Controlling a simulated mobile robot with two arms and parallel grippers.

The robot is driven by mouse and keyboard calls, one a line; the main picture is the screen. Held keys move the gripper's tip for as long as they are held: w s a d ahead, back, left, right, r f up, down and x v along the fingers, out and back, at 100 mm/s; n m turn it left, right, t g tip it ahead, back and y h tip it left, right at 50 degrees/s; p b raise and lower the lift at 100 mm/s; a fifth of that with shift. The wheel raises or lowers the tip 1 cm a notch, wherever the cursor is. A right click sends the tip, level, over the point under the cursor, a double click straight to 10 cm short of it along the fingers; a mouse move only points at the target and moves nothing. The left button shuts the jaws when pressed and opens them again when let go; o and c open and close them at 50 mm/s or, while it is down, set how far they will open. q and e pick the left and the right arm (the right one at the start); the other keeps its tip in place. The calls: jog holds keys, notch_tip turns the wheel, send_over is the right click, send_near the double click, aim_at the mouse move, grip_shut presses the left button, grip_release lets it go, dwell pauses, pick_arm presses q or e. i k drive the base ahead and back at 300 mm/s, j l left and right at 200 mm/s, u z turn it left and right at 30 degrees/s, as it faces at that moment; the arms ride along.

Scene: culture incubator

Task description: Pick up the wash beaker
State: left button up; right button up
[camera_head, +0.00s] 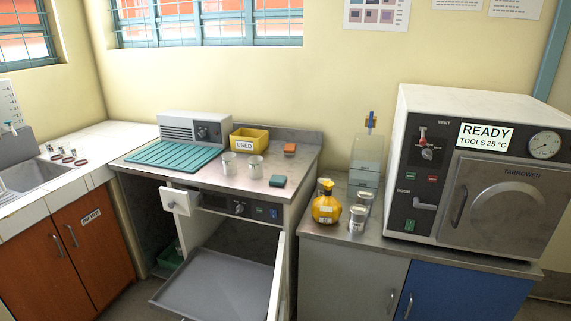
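Two small light-grey beakers stand upright on the middle metal counter: a left beaker (228,163) and a right beaker (256,168). They stand just in front of the yellow bin. I cannot tell from their look which one is the wash beaker. Nothing touches them from above. Neither of my grippers is in view.
A yellow bin marked USED (249,141), a ribbed teal mat (173,155), an orange block (290,149) and a teal block (277,181) share the counter. Below, a grey tray (215,285) sticks out beside an open door (278,275). An amber bottle (326,209) stands right.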

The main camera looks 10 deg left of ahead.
aim_at(255, 163)
jog(key=i+j+z, duration=0.1)
jog(key=j, duration=0.3)
jog(key=i+j+z, duration=0.1)
jog(key=j, duration=0.3)
jog(key=i+j, duration=0.25)
jog(key=j, duration=0.15)
jog(key=i+j+z, duration=0.15)
jog(key=j, duration=0.25)
jog(key=i+j+z, duration=0.1)
jog(key=j, duration=0.3)
jog(key=i+j+z, duration=0.1)
jog(key=j, duration=0.35)
